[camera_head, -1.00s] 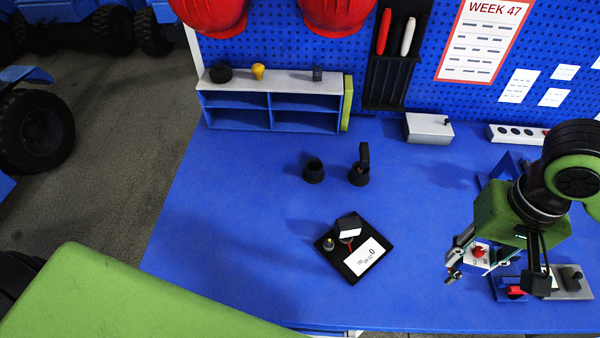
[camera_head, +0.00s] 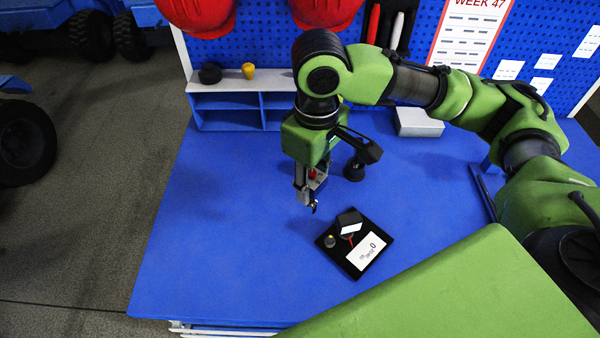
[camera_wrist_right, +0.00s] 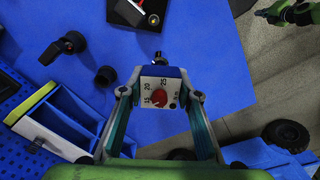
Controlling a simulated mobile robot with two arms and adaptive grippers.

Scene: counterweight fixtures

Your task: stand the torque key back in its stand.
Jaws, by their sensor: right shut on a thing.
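My right gripper (camera_head: 308,197) is shut on the torque key (camera_wrist_right: 160,93), a small block with a white dial face marked 15, 20, 25 and a red knob. Its dark tip points out beyond the fingers. In the head view the gripper hides most of it, and only its red knob (camera_head: 312,174) and tip show. The gripper is above the table, left of the black cup with the tall dark piece. An empty round black cup (camera_wrist_right: 105,76), which looks like the stand, shows in the wrist view; the gripper hides it in the head view.
A black cup (camera_head: 354,170) holds a tall dark piece. A black tray (camera_head: 347,266) with a white display lies nearer. A blue shelf (camera_head: 228,120) and a white box (camera_head: 418,123) stand behind. The left table is clear. Green parts, probably my left arm (camera_wrist_right: 296,12), show small.

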